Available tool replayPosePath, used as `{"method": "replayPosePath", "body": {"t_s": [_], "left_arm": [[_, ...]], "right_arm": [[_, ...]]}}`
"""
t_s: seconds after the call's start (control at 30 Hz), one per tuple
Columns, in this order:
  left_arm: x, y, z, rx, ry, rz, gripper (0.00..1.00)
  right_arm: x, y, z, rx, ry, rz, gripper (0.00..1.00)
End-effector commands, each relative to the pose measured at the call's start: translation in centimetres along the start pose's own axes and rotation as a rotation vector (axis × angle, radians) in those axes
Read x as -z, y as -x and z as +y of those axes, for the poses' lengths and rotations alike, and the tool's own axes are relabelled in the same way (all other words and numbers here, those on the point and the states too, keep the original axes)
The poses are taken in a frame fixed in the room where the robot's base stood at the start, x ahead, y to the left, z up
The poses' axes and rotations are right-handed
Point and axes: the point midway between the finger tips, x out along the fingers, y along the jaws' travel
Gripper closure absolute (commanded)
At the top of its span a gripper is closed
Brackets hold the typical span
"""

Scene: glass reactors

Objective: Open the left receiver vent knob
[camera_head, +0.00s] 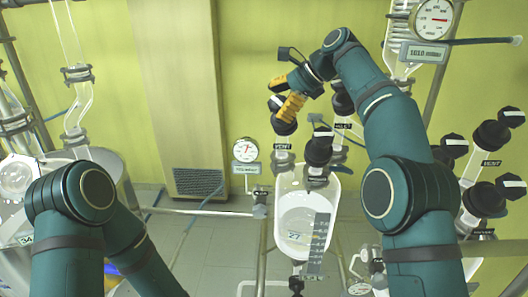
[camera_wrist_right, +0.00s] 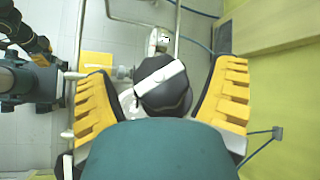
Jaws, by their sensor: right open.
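The left receiver (camera_head: 303,215) is a glass vessel with a printed scale in the head view. Its vent knob (camera_head: 284,127) is black and sits above a VENT label (camera_head: 282,146). My right gripper (camera_head: 284,93) is open at this knob, its yellow fingers partly covering it. In the right wrist view the black knob (camera_wrist_right: 163,85) with a white bar handle lies between the spread yellow fingers, with gaps visible on both sides. The bar is slightly tilted in that picture. My left arm shows at lower left in the head view, but its gripper is out of frame.
Other black knobs (camera_head: 318,148) stand close to the right of the vent knob. A pressure gauge (camera_head: 245,150) is to its left. A second cluster of knobs (camera_head: 490,135) is at far right. A wall column (camera_head: 180,80) stands behind, with clear floor below.

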Motion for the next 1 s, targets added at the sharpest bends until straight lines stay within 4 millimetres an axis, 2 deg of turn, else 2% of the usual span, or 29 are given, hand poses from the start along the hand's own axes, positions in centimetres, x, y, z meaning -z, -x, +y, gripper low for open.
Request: {"method": "replayPosePath", "body": {"t_s": [0.47,1.0], "left_arm": [[0.0,0.0,0.0,0.0,0.0,0.0,0.53],[0.0,0.0,0.0,0.0,0.0,0.0,0.53]], "right_arm": [[-0.09,0.1,0.1,0.073,-0.045,0.0,0.16],[-0.16,-0.01,0.17,0.32,-0.192,-0.001,0.16]]}}
